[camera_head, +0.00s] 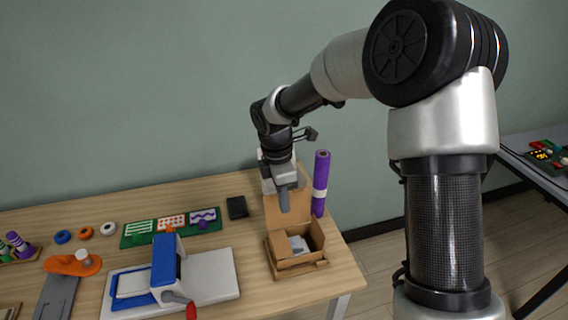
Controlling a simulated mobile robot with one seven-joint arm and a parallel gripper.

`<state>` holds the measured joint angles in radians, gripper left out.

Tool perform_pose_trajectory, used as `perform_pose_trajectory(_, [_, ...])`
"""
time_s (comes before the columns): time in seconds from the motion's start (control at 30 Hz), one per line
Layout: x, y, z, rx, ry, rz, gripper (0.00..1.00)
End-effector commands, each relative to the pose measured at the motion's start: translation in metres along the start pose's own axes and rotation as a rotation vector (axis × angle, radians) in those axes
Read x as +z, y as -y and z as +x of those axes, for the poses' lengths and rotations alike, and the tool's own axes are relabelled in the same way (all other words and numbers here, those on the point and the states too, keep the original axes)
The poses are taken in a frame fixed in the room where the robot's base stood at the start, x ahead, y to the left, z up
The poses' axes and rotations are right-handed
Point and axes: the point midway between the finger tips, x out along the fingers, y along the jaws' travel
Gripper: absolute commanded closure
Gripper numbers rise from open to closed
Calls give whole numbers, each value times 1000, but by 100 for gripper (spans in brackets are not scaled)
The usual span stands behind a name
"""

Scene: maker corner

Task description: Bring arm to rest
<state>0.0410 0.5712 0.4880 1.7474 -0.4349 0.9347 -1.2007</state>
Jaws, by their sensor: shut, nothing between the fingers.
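My gripper (284,200) points down in the head view, at the back right of the wooden table. Its fingers are together and hold nothing. It is in front of the raised back flap of an open cardboard box (297,262). Something pale grey (298,244) lies inside the box; its shape is partly hidden by the walls. My arm rises from the right side of the picture, bends at the elbow near the top and reaches down to the left.
A purple roll (320,184) stands upright close to the right of my gripper. A black block (237,207) lies to its left. A blue and white press (168,272) with a red-tipped handle stands front left. A green board (172,226) lies behind it. A second table (535,165) is at right.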

Motion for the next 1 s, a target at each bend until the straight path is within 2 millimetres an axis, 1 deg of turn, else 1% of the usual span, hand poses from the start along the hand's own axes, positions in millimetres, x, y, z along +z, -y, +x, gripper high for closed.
perform_pose_trajectory(0.07, [1, 0, -2, 1, 1, 5, 100])
perform_pose_trajectory(0.13, [5, 3, -11, 9, 9, 33, 100])
perform_pose_trajectory(0.17, [8, 5, -17, 16, 14, 54, 100])
perform_pose_trajectory(0.27, [25, 21, -51, 49, 41, 186, 100])
perform_pose_trajectory(0.3, [33, 31, -69, 68, 52, 261, 100])
perform_pose_trajectory(0.37, [47, 48, -96, 102, 64, 394, 100])
perform_pose_trajectory(0.4, [55, 62, -114, 126, 66, 490, 100])
perform_pose_trajectory(0.47, [67, 83, -139, 163, 61, 635, 100])
perform_pose_trajectory(0.5, [73, 98, -154, 187, 53, 732, 100])
perform_pose_trajectory(0.57, [82, 120, -174, 225, 31, 880, 100])
perform_pose_trajectory(0.6, [87, 135, -187, 250, 11, 977, 100])
perform_pose_trajectory(0.67, [93, 158, -203, 286, -29, 1125, 100])
perform_pose_trajectory(0.7, [95, 173, -213, 308, -62, 1221, 100])
perform_pose_trajectory(0.8, [98, 208, -230, 349, -159, 1444, 100])
perform_pose_trajectory(0.9, [98, 234, -239, 370, -259, 1623, 100])
perform_pose_trajectory(1.0, [96, 250, -243, 376, -340, 1745, 100])
